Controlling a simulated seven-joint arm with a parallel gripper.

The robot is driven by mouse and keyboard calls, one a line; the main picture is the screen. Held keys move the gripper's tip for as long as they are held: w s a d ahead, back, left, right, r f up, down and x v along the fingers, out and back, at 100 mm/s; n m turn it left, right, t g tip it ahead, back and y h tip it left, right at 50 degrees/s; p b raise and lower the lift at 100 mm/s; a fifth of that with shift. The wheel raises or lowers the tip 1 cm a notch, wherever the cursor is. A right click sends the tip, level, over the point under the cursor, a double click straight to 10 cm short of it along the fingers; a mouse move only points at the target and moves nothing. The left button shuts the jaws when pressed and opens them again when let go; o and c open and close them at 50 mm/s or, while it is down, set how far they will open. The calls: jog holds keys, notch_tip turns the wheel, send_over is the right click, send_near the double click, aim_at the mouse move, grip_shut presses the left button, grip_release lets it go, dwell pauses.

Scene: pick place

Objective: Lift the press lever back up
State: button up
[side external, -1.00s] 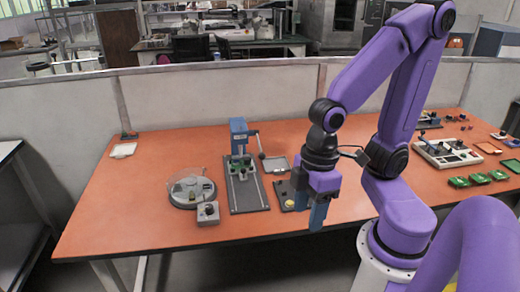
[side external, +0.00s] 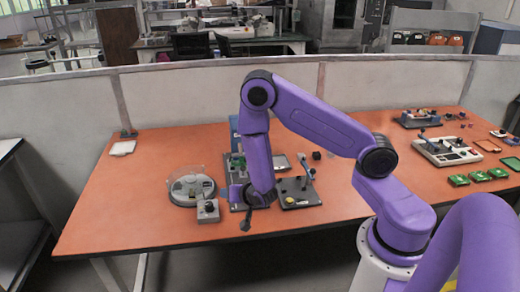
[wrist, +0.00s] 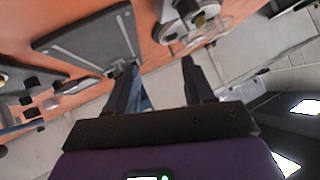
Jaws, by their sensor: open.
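The press is largely hidden behind my arm in the side view. Part of its blue column (side external: 234,128) shows left of my upper wrist link, and its lever is hidden there. A grey slotted base plate (wrist: 85,42) shows at upper left in the wrist view; no lever can be made out on it.
A round device with a clear cover (side external: 190,188) stands left of my gripper. A dark plate with an upright lever and yellow button (side external: 298,190) is to the right. Green trays (side external: 480,177) and a white panel (side external: 445,150) sit far right.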

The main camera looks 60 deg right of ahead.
jog(key=d+h, duration=0.1)
jog(key=d, duration=0.1)
jog(key=d+m+h, duration=0.1)
jog(key=d, duration=0.2)
jog(key=s+d+f+h, duration=0.1)
jog(key=d+h, duration=0.1)
jog(key=shift+d+m+t, duration=0.25)
jog(key=shift+m+t, duration=0.15)
jog(key=s+d+r+t+h, duration=0.1)
jog(key=s+d+t+h, duration=0.1)
jog(key=s+d+h, duration=0.35)
jog(key=shift+y, duration=0.65)
jog(key=x, duration=1.9)
jog(key=shift+w+r, duration=0.1)
jog(key=shift+r, duration=0.05)
jog(key=shift+a, duration=0.1)
grip_shut()
